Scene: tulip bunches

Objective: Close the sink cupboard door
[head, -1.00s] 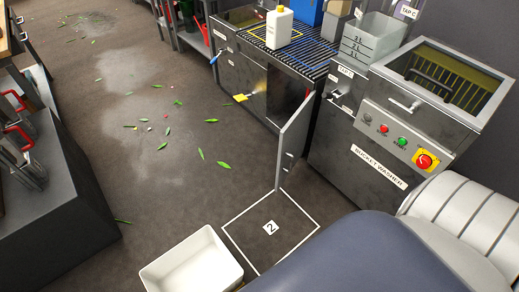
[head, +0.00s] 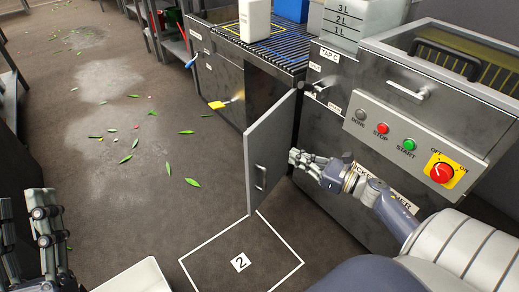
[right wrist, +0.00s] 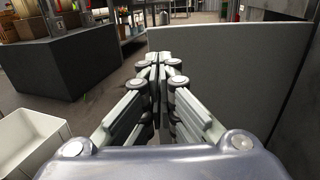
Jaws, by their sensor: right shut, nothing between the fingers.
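The sink cupboard door (head: 262,135) stands open, swung out from the dark cupboard opening (head: 262,92) under the slatted sink top. Its outer face with a bar handle (head: 261,178) is turned towards me. My right gripper (head: 293,158) is shut and empty, just right of that face; I cannot tell whether it touches. In the right wrist view the door is a broad grey panel (right wrist: 225,75) ahead and to the right of the shut fingers (right wrist: 159,60). My left gripper (head: 27,215) is partly in view at the lower left, its fingers apart with nothing visible between them.
The bucket washer (head: 330,140) with its buttons stands right of the door, close to my right arm. A white bin (head: 138,277) is on the floor near a marked square (head: 240,262). The floor to the left is open, with scattered leaves.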

